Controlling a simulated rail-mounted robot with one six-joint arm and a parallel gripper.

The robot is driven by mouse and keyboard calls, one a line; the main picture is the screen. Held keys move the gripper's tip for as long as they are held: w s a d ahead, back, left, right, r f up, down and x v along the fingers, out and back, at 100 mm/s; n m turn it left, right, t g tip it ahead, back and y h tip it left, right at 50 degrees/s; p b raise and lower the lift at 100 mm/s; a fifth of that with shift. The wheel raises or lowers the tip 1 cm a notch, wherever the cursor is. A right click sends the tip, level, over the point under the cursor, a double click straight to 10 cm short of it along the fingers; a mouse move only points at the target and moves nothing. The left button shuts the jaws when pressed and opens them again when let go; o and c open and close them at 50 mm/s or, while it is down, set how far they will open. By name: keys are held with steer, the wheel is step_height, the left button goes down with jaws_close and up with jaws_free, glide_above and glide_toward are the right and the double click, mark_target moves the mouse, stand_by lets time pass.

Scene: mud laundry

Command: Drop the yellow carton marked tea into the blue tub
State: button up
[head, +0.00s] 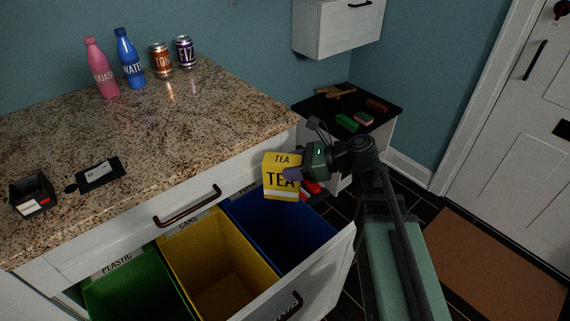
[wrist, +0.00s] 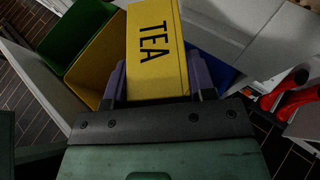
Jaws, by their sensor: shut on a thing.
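The yellow carton marked TEA (head: 281,178) is held upright in my gripper (head: 293,173), above the back edge of the blue tub (head: 283,235). In the wrist view the carton (wrist: 157,50) sits between the two purple fingers of my gripper (wrist: 159,82), which are shut on it. The blue tub stands in the pulled-out drawer, at the right end of the row of tubs. In the wrist view only a strip of the blue tub (wrist: 225,75) shows beside the carton.
A yellow tub (head: 215,265) marked CANS and a green tub (head: 135,290) marked PLASTIC stand left of the blue one. The granite counter (head: 190,120) holds two bottles and two cans. A low dark-topped cabinet (head: 350,108) stands behind my arm. Red items (wrist: 285,95) lie at right in the wrist view.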

steer(key=shift+d+f, duration=0.1)
steer(key=shift+d, duration=0.05)
step_height(320, 180, down, 6)
steer(key=b, duration=0.6)
steer(key=shift+w+d, duration=0.1)
steer(key=o, duration=1)
